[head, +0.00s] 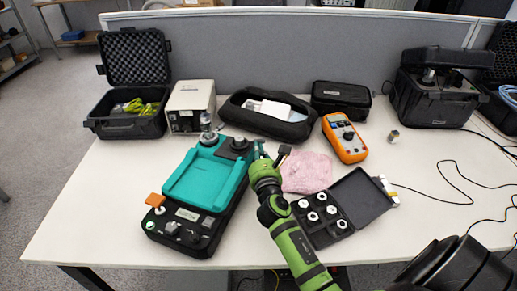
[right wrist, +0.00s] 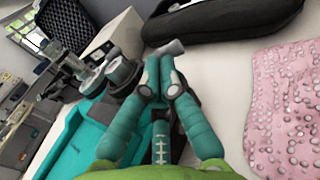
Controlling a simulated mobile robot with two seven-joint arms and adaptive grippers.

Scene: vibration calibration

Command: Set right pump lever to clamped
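The calibration unit (head: 205,180), with a teal tray top and black base, lies tilted across the table. At its far end stand a silver fitting (head: 208,132) and a black round knob (head: 238,145), also in the right wrist view (right wrist: 121,72). A small grey lever-like piece (right wrist: 168,48) shows at my right fingertips in the right wrist view. My right gripper (head: 259,150) is at the unit's far right corner. Its teal fingers (right wrist: 160,72) are together at the tips; whether they pinch the grey piece is unclear. My left gripper is not in view.
A pink bubble-wrap pouch (head: 307,172) and an open black case of white-topped pieces (head: 365,195) lie to the right. An orange multimeter (head: 344,138), a black pouch (head: 268,132), a white box (head: 190,105) and an open black case (head: 128,115) stand behind.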

